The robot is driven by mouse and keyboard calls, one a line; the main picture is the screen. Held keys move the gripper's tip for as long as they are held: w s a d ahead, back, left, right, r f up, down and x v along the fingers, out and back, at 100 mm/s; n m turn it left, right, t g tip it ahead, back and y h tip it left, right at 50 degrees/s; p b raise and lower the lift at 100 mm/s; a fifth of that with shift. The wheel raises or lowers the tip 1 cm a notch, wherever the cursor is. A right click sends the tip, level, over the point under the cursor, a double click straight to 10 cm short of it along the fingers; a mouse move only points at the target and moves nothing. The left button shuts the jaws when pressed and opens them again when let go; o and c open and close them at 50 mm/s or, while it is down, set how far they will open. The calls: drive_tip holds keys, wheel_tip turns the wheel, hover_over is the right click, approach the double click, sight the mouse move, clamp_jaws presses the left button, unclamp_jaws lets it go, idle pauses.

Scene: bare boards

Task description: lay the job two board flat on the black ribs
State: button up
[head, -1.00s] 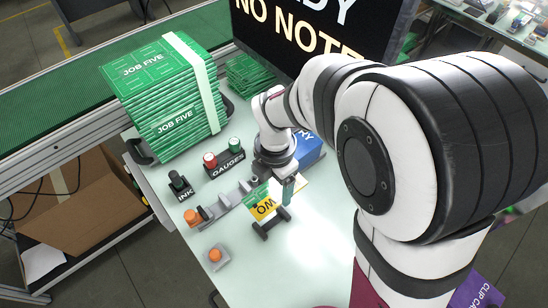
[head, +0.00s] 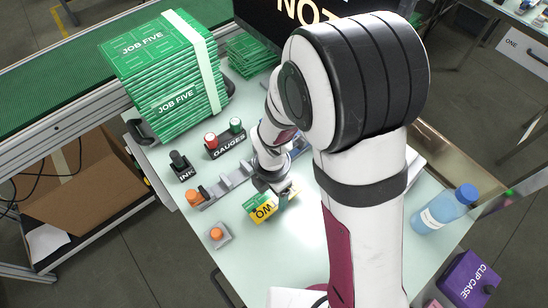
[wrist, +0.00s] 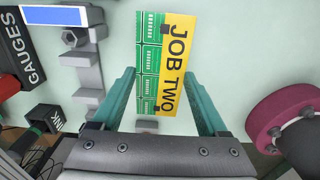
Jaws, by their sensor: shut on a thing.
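The job two board (head: 262,211) is half green, half yellow with black lettering. It also shows in the wrist view (wrist: 174,62), lying face-on between my two teal fingers. In the head view my gripper (head: 277,192) is at the board's far side, over the pale table. The black ribs do not show clearly now; the board covers the place where they stood. I cannot tell whether the board touches them.
A grey strip (head: 228,186) and an orange-knobbed fixture (head: 219,236) are left of the board. The ink stand (head: 181,167) and gauges block (head: 225,146) are behind it. A job five stack (head: 165,75) stands at back left. A blue bottle (head: 445,209) is right. The front table is clear.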

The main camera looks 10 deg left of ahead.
drive_tip(key=shift+f, duration=0.45)
drive_tip(key=shift+f, duration=0.35)
drive_tip(key=o, duration=1.3)
drive_tip(key=shift+r, duration=0.1)
wheel_tip(320, 180, up, 16)
drive_tip(key=shift+f, duration=0.2)
wheel_tip(320, 180, up, 16)
